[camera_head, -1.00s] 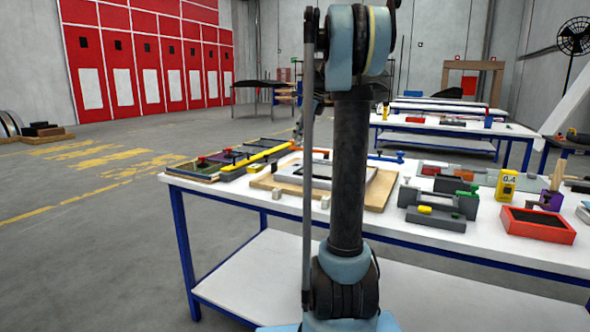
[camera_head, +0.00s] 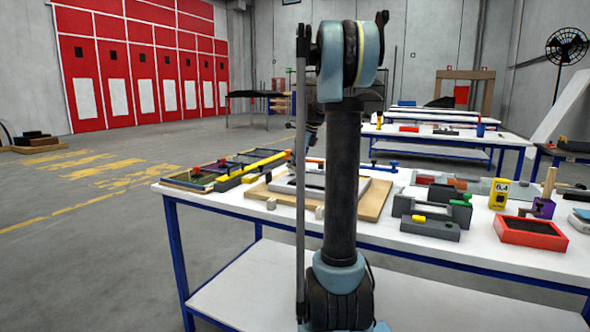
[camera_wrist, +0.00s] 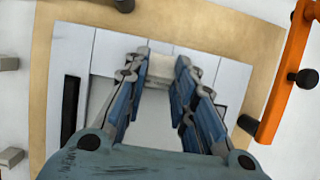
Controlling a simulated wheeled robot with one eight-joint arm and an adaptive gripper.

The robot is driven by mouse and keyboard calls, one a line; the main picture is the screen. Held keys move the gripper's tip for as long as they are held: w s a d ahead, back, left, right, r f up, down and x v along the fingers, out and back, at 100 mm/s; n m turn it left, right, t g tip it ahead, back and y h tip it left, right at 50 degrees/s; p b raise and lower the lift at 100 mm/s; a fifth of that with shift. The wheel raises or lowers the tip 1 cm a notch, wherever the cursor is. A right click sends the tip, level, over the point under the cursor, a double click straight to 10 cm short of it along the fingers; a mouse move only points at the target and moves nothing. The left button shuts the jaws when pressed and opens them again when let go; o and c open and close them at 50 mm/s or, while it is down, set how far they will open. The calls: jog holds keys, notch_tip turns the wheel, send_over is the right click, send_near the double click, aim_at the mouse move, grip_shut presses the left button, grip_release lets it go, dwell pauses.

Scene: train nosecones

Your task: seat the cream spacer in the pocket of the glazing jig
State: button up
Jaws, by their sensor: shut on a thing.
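In the wrist view my gripper (camera_wrist: 164,62) is shut on a small cream block, the cream spacer (camera_wrist: 160,70), held between its fingertips. The glazing jig is a pale wooden board (camera_wrist: 42,75) with a light grey-white frame (camera_wrist: 105,48) on it. The spacer is over the frame's upper part; I cannot tell whether it touches. A dark slot (camera_wrist: 70,105) shows at the frame's left side. My fingers and gripper body hide much of the frame, and I cannot make out the pocket. In the head view the jig's board (camera_head: 374,203) lies on the table, partly behind my arm; the gripper is hidden there.
An orange bar with black knobs (camera_wrist: 287,75) lies right of the board. Small blocks (camera_wrist: 11,157) sit left of it. On the white table (camera_head: 225,197) are a grey fixture (camera_head: 430,228), a red tray (camera_head: 530,233) and a yellow-barred frame (camera_head: 215,178).

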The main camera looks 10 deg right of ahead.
jog(key=shift+f, duration=0.75)
jog(key=o, duration=1)
jog(key=shift+f, duration=0.1)
jog(key=v, duration=1.7)
jog(key=shift+d, duration=0.3)
